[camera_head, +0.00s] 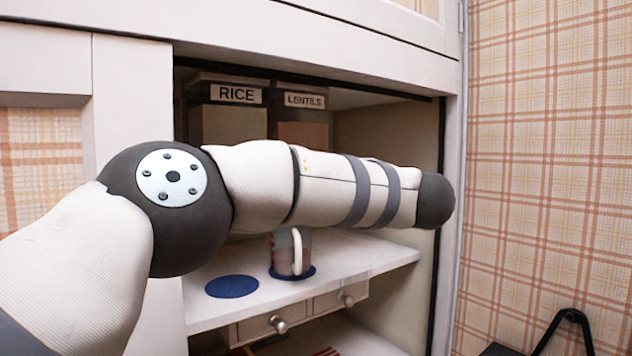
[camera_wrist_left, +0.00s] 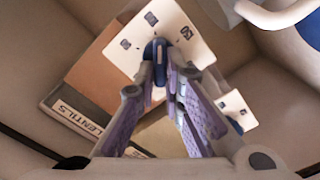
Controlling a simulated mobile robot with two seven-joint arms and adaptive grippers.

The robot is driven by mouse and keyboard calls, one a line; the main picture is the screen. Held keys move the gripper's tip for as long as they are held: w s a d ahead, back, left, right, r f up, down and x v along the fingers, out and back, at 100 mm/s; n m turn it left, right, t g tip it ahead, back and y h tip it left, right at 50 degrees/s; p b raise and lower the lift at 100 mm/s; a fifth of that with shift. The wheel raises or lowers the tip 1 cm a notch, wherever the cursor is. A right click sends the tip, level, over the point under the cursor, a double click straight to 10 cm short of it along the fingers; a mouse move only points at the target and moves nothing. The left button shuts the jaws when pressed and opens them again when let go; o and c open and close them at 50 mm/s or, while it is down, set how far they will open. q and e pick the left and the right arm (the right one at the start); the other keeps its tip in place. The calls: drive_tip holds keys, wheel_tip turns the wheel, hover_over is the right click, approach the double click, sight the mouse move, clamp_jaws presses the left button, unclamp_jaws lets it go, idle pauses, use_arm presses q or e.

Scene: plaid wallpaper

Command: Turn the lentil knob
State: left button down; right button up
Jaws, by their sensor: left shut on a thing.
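The lentil dispenser, with its LENTILS label (camera_head: 304,100), stands at the back of the cabinet's upper compartment. Its lower part is hidden behind my left arm in the head view. In the left wrist view the label (camera_wrist_left: 82,118) shows beside a white dial plate (camera_wrist_left: 193,45) with printed numbers. A blue knob (camera_wrist_left: 156,46) sits on this plate. My left gripper (camera_wrist_left: 163,66) is shut on the blue knob, its fingers on either side. In the head view this gripper is hidden behind my arm. My right gripper is not in view.
A dispenser labelled RICE (camera_head: 236,94) stands to the left. A second dial plate (camera_wrist_left: 238,100) shows beside the fingers. A mug (camera_head: 291,256) stands on a blue coaster on the shelf (camera_head: 360,256), near an empty blue coaster (camera_head: 232,286). The cabinet's right wall (camera_head: 386,130) is close.

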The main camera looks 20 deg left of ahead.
use_arm(q)
drive_tip(key=n, duration=0.8)
drive_tip(key=f+n, duration=0.1)
drive_tip(key=n, duration=1.7)
drive_tip(key=shift+w+d+f, duration=0.2)
drive_tip(key=shift+w, duration=0.1)
drive_tip(key=c, duration=1.7)
unclamp_jaws()
drive_tip(key=shift+f, duration=0.1)
drive_tip(key=shift+w, duration=0.1)
